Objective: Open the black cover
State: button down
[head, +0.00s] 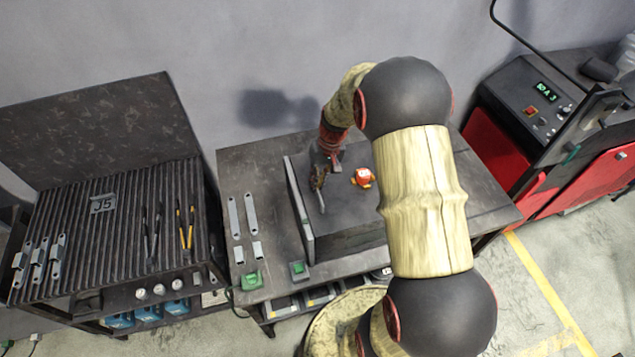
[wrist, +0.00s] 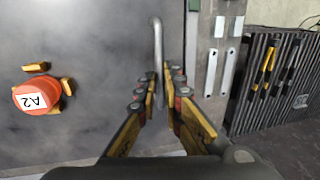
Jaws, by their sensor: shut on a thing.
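The black cover (head: 345,218) is a dark, flat panel on the workbench, with a paler edge along its left side. In the wrist view its dark surface (wrist: 85,115) fills the left half. A silver bar handle (wrist: 157,45) runs down between my fingers near the cover's right edge there. My gripper (head: 321,182) is shut on this handle, with a finger on each side (wrist: 162,80). I cannot tell whether the cover is raised at all.
A red-orange figure (head: 362,177) is on the dark surface right of my gripper; its A2 label shows in the wrist view (wrist: 36,100). Metal brackets (head: 234,218) lie left of the cover. A ribbed table (head: 100,250) stands left, a red machine (head: 497,150) right.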

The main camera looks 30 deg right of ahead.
jog(key=shift+d, duration=0.1)
jog(key=s+d+b, duration=0.1)
jog(key=s+d, duration=0.2)
jog(key=d, duration=0.9)
jog(key=s+d+b, duration=0.2)
jog(key=s+d, duration=0.2)
jog(key=d, duration=0.9)
jog(key=s+d+b, duration=0.1)
jog(key=s+d, duration=0.3)
jog(key=d, duration=0.9)
jog(key=shift+d, duration=0.1)
jog(key=c, duration=1.9)
grip_release()
jog(key=shift+r, duration=0.1)
jog(key=r, duration=0.3)
jog(key=d+r, duration=0.1)
jog(key=r, duration=0.3)
jog(key=d+r, duration=0.1)
jog(key=r, duration=0.3)
jog(key=shift+s+d+r, duration=0.15)
jog(key=shift+s+r, duration=0.1)
jog(key=shift+s, duration=0.05)
